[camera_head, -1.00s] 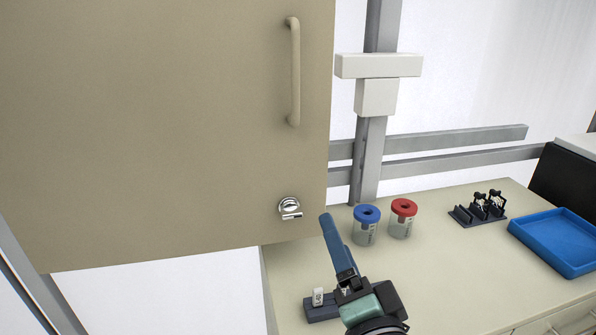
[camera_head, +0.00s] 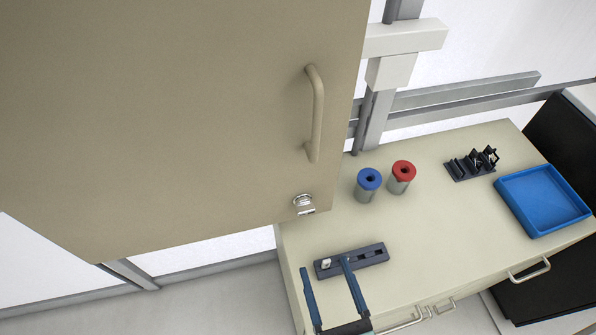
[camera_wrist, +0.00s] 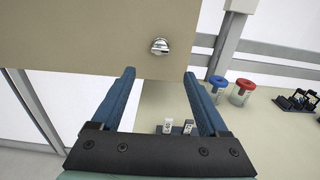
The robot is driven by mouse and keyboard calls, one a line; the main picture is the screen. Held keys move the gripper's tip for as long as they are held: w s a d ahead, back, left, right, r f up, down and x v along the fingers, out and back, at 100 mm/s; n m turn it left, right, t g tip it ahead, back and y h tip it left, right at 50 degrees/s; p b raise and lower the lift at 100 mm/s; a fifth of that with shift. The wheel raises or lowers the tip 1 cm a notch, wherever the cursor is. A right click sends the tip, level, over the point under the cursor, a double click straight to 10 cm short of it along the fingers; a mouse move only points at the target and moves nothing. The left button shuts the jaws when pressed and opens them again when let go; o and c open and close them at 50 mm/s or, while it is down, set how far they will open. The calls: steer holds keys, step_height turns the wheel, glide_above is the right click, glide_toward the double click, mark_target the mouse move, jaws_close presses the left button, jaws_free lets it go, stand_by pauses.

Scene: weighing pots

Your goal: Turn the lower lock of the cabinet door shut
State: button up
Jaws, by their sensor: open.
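The beige cabinet door (camera_head: 200,110) hangs at the upper left with a curved handle (camera_head: 317,115). Its lower lock (camera_head: 303,202) is a small silver knob near the bottom right corner of the door; it also shows in the wrist view (camera_wrist: 159,46). I cannot tell for sure how far the lock is turned. My gripper (camera_head: 326,265) is open and empty, below and in front of the lock and apart from it. In the wrist view its two blue fingers (camera_wrist: 158,72) are wide apart, with the lock above and between the tips.
A dark block (camera_head: 372,257) with slots stands on the counter (camera_head: 430,220) beside my fingers. A blue-lidded jar (camera_head: 368,182) and a red-lidded jar (camera_head: 402,176) stand behind it. A dark rack (camera_head: 470,166) and a blue tray (camera_head: 541,200) are at the right.

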mark_target(307, 213)
steer(key=x, duration=0.4)
steer(key=p+x, duration=0.1)
steer(key=x, duration=0.7)
steer(key=shift+w+r+p, duration=0.2)
steer(key=shift+r+p, duration=0.05)
steer(key=shift+p, duration=0.15)
jaws_close()
